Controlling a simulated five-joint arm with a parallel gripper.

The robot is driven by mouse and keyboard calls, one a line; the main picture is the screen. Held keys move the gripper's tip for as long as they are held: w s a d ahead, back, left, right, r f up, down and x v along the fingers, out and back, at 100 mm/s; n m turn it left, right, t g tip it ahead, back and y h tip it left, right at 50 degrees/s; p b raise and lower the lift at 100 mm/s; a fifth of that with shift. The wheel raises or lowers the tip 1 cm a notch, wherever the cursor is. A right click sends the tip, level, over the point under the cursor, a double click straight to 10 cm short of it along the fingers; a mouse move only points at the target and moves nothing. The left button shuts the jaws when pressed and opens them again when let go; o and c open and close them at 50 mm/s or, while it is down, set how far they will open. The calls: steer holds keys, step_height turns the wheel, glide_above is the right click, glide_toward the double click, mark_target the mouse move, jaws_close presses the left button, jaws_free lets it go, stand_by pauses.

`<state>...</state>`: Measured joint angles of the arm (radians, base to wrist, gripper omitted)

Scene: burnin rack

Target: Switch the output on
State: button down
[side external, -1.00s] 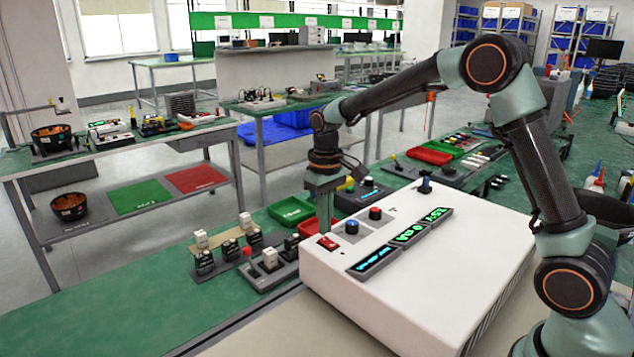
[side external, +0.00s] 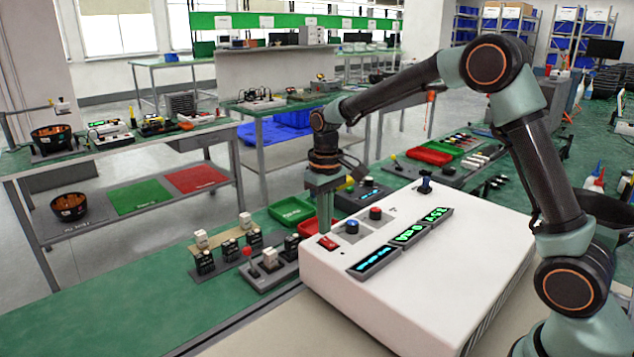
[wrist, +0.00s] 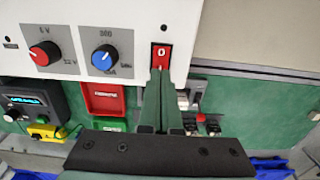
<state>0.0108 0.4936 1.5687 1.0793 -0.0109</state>
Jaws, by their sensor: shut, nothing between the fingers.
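A white power supply box (side external: 430,265) stands on the bench, with knobs, lit displays and a red rocker switch (side external: 327,242) on its top panel near the left corner. In the wrist view the red switch (wrist: 161,52) shows a white "0" mark at its far end. My gripper (side external: 325,231) is shut and empty, pointing down at the switch. In the wrist view its fingertips (wrist: 160,72) are at the switch's near end and partly cover it. I cannot tell whether they touch it.
A blue knob (side external: 351,227) and a red knob (side external: 375,213) are beside the switch. Lit displays (side external: 408,234) lie on the panel. Small modules (side external: 268,268) and a green tray (side external: 291,210) are on the green bench.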

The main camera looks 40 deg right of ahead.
mark_target(324, 239)
steer(key=shift+f, duration=0.95)
stand_by(0.6)
steer(key=shift+r, duration=3.6)
steer(key=s+r+t, duration=0.2)
steer(key=s, duration=0.6)
steer(key=s+r+t, duration=0.3)
steer(key=s, duration=0.6)
steer(key=shift+s+a+t, duration=0.25)
steer(key=shift+s+t, duration=0.05)
